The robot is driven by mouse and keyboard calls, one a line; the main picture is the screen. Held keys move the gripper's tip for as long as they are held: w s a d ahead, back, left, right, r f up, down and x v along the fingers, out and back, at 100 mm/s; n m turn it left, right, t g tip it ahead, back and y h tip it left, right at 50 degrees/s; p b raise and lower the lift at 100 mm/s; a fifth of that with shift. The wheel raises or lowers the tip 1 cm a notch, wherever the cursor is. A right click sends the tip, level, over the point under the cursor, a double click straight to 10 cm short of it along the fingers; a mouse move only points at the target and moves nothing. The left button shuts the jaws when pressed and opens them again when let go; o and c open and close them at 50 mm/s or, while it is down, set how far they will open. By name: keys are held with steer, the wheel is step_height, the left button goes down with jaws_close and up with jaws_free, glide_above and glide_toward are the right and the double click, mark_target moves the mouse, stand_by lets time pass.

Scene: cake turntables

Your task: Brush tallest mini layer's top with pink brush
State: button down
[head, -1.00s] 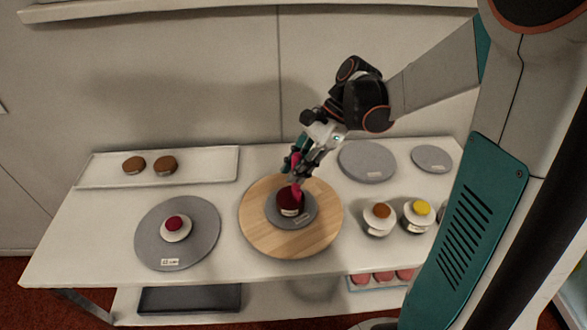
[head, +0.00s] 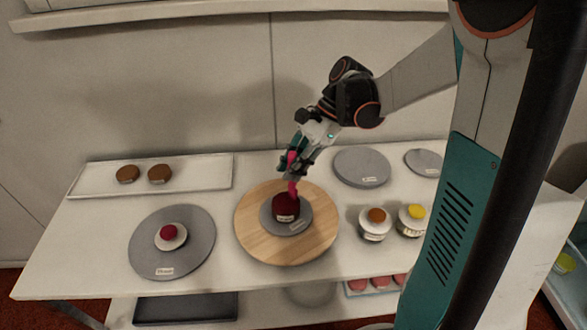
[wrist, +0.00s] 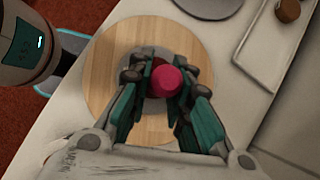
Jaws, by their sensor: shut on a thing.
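The pink brush (head: 292,186) is upright in my gripper (head: 295,168), its lower end at the top of a dark red mini layer (head: 285,210). I cannot tell whether it touches. This layer sits on a small grey disc (head: 268,218) on the round wooden turntable (head: 256,240). In the wrist view my gripper (wrist: 165,88) is shut on the brush, whose round pink end (wrist: 165,80) hides most of the layer. A smaller red layer (head: 169,231) sits on the left grey turntable (head: 150,256).
A brown-topped item (head: 376,215) and a yellow-topped item (head: 416,211) stand on the right. A white tray (head: 205,175) with two brown layers (head: 127,174) lies at the back left. Bare grey discs (head: 362,166) lie at the back right. The table front is clear.

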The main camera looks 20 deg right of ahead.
steer(key=shift+w+a, duration=0.1)
steer(key=shift+w, duration=0.4)
step_height(320, 180, up, 7)
steer(key=p, duration=0.5)
steer(key=shift+a, duration=0.1)
stand_by(0.7)
